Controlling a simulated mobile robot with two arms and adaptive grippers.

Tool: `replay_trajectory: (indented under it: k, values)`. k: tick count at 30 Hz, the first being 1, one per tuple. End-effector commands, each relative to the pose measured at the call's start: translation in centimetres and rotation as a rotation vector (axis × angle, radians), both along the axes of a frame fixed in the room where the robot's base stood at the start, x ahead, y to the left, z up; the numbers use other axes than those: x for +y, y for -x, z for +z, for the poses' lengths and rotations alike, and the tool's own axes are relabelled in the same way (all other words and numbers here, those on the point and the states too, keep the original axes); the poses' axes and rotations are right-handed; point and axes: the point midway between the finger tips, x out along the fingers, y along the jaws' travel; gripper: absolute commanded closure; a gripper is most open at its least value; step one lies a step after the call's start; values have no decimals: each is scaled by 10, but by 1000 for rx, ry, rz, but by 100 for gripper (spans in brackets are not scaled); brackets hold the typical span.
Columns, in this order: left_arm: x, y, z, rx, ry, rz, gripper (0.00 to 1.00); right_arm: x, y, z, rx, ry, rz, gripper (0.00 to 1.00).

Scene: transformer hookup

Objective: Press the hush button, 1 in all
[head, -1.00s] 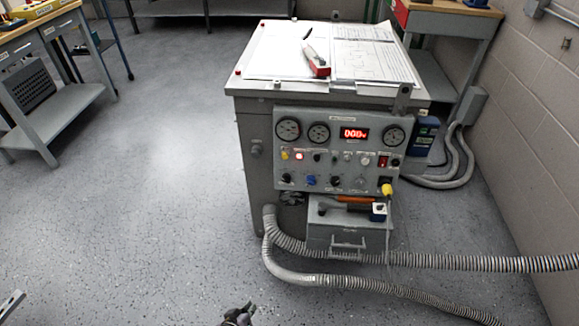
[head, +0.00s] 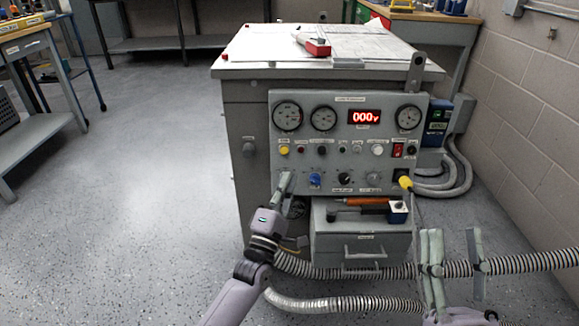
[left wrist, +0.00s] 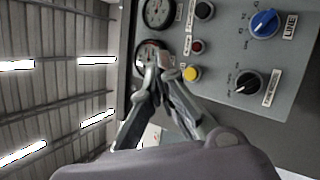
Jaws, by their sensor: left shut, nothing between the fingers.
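The grey control panel (head: 350,165) on the front of the cabinet has a row of small buttons and lamps. A yellow button (head: 284,150) is at the row's left end, beside a dark red lamp or button (head: 300,150). Labels are too small to read, so I cannot confirm which is the hush button. My left gripper (head: 284,181) is shut and empty, just below the yellow button, hiding the lower-left knob. The left wrist view shows the yellow button (left wrist: 192,73) right of the fingertips, seemingly apart from them. My right gripper (head: 454,236) is open, low in front of the hose.
A blue knob (head: 315,180) and a black knob (head: 344,181) are right of my left gripper. A drawer box (head: 362,245) carrying tools sits below the panel. A yellow plug (head: 405,182) sticks out at right. Ribbed hoses (head: 520,262) cross low in front.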

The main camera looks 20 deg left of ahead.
Motion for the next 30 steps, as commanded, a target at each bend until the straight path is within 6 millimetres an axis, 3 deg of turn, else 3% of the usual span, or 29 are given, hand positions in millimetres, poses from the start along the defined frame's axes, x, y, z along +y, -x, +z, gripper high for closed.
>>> replay_trajectory:
  k: [3, 8, 20, 30]
  values:
    - [1, 2, 13, -56, 60, -22, 100, -4, 16, 14, -66, -20, 2, 60]
    - [2, 4, 22, -79, 89, -33, 100, -6, 23, 24, -95, -28, 3, 60]
    - [2, 2, 22, -77, 87, -32, 100, -6, 25, 25, -109, -33, 3, 60]
    - [6, -11, 17, -77, 87, -32, 100, -12, 60, 46, -326, -100, 15, 60]
